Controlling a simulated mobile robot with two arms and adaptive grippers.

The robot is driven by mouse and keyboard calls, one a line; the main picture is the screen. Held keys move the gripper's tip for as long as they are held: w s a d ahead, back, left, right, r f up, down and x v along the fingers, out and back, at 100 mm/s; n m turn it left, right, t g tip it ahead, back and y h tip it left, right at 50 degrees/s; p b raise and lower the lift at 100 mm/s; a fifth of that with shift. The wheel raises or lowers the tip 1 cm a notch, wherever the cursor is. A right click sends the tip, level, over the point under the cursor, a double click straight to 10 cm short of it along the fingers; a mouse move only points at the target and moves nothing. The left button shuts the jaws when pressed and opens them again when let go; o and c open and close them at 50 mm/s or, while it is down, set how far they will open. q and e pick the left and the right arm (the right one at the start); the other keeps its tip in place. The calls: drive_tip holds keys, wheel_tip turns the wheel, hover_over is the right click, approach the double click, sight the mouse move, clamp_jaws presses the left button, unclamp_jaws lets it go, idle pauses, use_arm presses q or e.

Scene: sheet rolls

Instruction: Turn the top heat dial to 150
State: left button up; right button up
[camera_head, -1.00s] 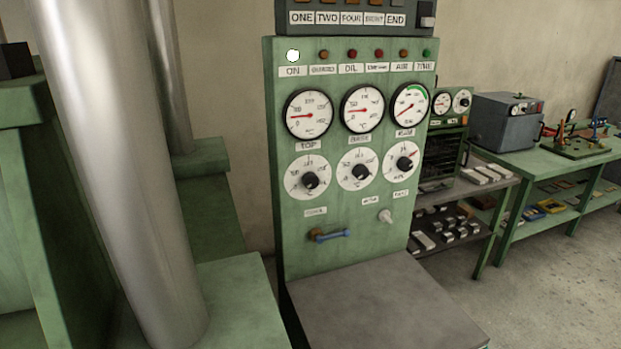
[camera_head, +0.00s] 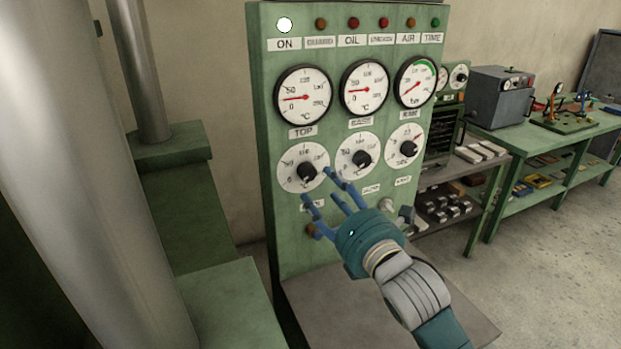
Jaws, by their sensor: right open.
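The top heat dial (camera_head: 305,170) is a round white scale with a black knob at its middle, on the green panel under the gauge labelled TOP (camera_head: 303,97). Its small figures and the exact knob setting are hard to read. The gauge's red needle points left, between 0 and 50. My right gripper (camera_head: 318,186) is open and empty, its blue fingers reaching up and left. Its fingertips are just below and right of the top knob; whether they touch the panel cannot be told. My left gripper is not in view.
Two similar dials, the middle one (camera_head: 358,158) and the right one (camera_head: 404,147), sit alongside. A grey ledge (camera_head: 310,300) juts out below the panel (camera_head: 262,150). A metal column (camera_head: 85,180) stands at left. Green benches (camera_head: 510,140) stand at right.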

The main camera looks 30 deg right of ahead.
sight(310, 175)
drive_tip(key=w+p, duration=0.1)
drive_tip(key=w, duration=0.2)
drive_tip(key=w+p, duration=0.1)
drive_tip(key=w, duration=0.3)
drive_tip(key=shift+d+f, duration=0.1)
drive_tip(key=shift+d, duration=0.1)
drive_tip(key=shift+w, duration=0.55)
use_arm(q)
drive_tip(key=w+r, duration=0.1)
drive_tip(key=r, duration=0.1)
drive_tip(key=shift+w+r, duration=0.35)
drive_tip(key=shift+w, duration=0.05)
use_arm(e)
drive_tip(key=shift+f, duration=0.1)
drive_tip(key=shift+c, duration=0.7)
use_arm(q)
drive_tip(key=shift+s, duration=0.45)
use_arm(e)
drive_tip(key=c, duration=1)
